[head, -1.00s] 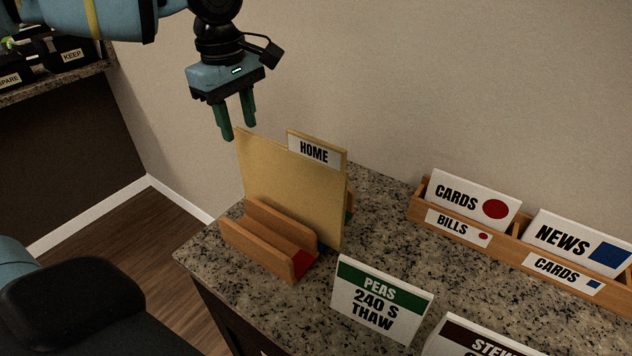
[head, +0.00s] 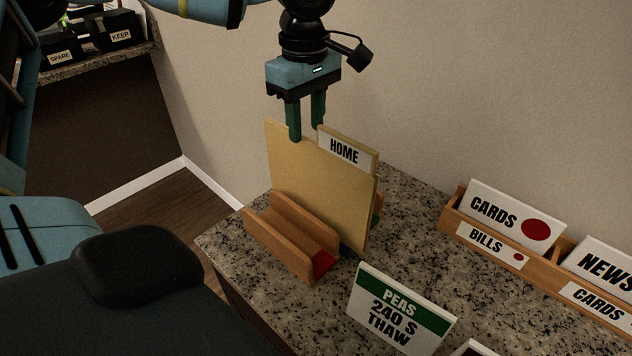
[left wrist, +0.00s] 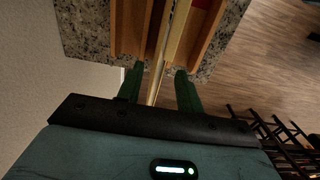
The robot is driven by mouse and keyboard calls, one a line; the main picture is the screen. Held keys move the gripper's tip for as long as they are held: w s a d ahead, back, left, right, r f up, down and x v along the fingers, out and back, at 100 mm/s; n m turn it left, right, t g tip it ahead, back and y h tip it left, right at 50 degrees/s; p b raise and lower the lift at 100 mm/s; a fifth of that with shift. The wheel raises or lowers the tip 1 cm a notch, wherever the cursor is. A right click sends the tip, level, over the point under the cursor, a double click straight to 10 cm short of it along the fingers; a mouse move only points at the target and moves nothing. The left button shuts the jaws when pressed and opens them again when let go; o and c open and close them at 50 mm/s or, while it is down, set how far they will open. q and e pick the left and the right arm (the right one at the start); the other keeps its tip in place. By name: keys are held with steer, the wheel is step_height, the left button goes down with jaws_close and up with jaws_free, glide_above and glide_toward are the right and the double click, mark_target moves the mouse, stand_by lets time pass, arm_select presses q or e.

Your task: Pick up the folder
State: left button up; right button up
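The folder (head: 318,185) is a tan sheet-like folder with a white HOME label on its tab. It stands upright in a wooden holder (head: 283,240) on the granite counter. My left gripper (head: 306,133) points down at the folder's top edge, open, with one finger in front of the folder and the other behind. In the left wrist view the folder's edge (left wrist: 156,85) runs between the two open fingers (left wrist: 160,78), with gaps showing on both sides. The folder's lower part is hidden by the holder. My right gripper is not in view.
A PEAS card (head: 398,312) stands on the counter in front of the holder. A wooden rack (head: 550,268) with CARDS and NEWS cards is at the right. The wall is behind. A shelf with SPARE and KEEP boxes (head: 112,33) is at the upper left.

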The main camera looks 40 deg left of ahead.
mark_target(306, 139)
arm_select(q)
step_height(306, 139, down, 4)
steer(key=shift+f, duration=0.15)
jaws_close()
stand_by(0.4)
